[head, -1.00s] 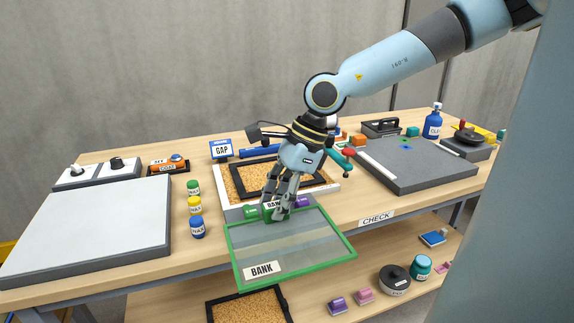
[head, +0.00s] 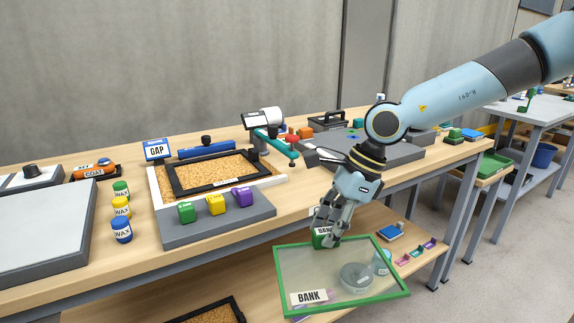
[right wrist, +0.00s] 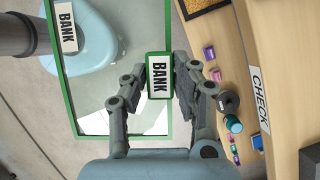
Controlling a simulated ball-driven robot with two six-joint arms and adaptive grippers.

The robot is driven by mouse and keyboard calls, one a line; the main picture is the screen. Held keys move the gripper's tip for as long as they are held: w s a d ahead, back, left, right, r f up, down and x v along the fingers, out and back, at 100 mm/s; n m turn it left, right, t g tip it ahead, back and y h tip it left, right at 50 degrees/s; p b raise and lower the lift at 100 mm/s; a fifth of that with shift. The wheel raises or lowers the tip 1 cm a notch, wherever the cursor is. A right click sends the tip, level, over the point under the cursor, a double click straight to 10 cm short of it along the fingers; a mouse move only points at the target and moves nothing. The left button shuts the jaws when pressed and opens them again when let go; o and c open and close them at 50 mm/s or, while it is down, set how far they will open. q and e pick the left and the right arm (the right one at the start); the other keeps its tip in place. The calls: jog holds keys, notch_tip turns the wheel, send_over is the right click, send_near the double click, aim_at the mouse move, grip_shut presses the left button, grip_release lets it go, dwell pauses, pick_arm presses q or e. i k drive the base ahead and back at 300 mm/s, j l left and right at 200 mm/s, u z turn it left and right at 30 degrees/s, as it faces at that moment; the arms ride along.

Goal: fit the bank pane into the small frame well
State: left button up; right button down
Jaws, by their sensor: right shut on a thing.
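The bank pane (head: 318,276) is a clear sheet with a green rim and a BANK label. My right gripper (head: 330,232) is shut on its green BANK handle block (head: 321,240). The pane hangs in the air off the bench's front edge, with the lower shelf seen through it. In the right wrist view, the handle block (right wrist: 158,82) sits between the fingers and the pane (right wrist: 92,75) extends left. A black frame with a cork bed (head: 215,173) lies on the bench; I cannot tell whether it is the small frame well. My left gripper is out of view.
A grey block (head: 215,222) with green, yellow and purple handles stands before the black frame. Wax bottles (head: 121,208) and a GAP sign (head: 157,150) stand left. Another cork-bedded frame (head: 212,312) is low down. Grey slab (head: 350,150) lies behind my right arm.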

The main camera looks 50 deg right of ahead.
aim_at(216, 170)
jog(key=i+j+z, duration=0.1)
jog(key=z, duration=0.35)
jog(key=i+j+z, duration=0.1)
jog(key=z, duration=0.35)
jog(key=j+z, duration=0.3)
jog(key=z, duration=0.15)
jog(key=i+j+z, duration=0.1)
jog(key=z, duration=0.3)
jog(key=j+z, duration=0.2)
jog(key=j, duration=0.55)
jog(key=k+j+z, duration=0.2)
jog(key=j, duration=0.5)
jog(key=i+j, duration=0.05)
jog(key=i, duration=0.05)
